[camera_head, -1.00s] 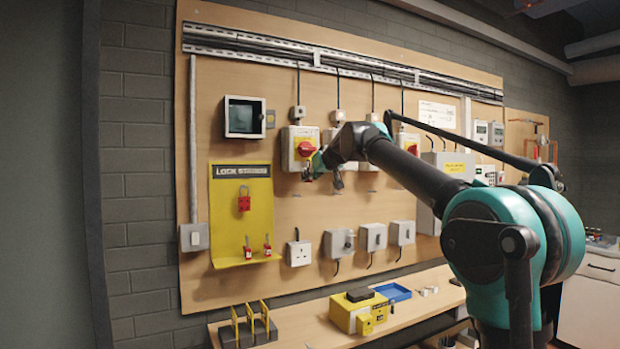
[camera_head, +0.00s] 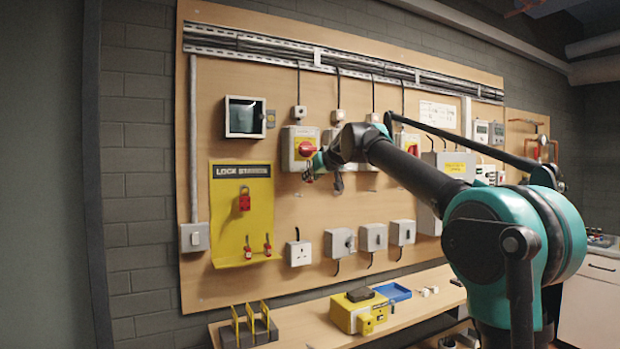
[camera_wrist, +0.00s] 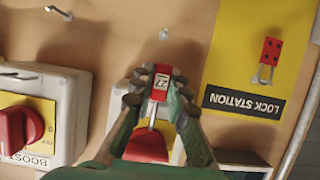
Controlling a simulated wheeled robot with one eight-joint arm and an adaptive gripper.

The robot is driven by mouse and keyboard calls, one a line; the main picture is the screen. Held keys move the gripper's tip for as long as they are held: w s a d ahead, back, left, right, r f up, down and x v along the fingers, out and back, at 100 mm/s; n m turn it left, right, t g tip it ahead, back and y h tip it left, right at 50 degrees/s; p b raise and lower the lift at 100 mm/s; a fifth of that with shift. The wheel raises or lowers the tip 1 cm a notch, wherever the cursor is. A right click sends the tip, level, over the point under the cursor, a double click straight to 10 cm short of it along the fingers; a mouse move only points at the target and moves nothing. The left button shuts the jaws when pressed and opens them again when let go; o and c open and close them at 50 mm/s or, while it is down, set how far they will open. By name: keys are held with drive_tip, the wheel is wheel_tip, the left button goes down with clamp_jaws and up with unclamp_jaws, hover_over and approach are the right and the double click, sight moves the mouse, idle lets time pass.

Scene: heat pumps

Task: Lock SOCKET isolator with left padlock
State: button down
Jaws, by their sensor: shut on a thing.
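My gripper (camera_wrist: 157,90) is shut on a small red padlock (camera_wrist: 162,75) with a white label. A pale shackle-like rod runs from it toward the red knob (camera_wrist: 147,146) of the isolator behind; whether it touches or passes through anything I cannot tell. That isolator (camera_wrist: 174,148) is grey and yellow, mostly hidden by my fingers; its label is not readable. In the head view it is the leftmost isolator (camera_head: 291,148), with my gripper (camera_head: 311,172) at its lower right. Two red padlocks, left (camera_head: 248,252) and right (camera_head: 267,249), stand on the lock station shelf.
The BOOST isolator (camera_wrist: 45,115) is close beside my gripper in the wrist view. The yellow lock station (camera_head: 228,222) holds a red hasp (camera_head: 244,202). A white socket (camera_head: 299,252) and grey boxes sit below. A bench (camera_head: 310,322) carries a yellow box (camera_head: 350,315).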

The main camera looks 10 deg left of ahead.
drive_tip(key=shift+f, duration=1.1)
idle(0.3)
drive_tip(key=c, duration=1.4)
unclamp_jaws()
drive_tip(key=shift+s, duration=0.1)
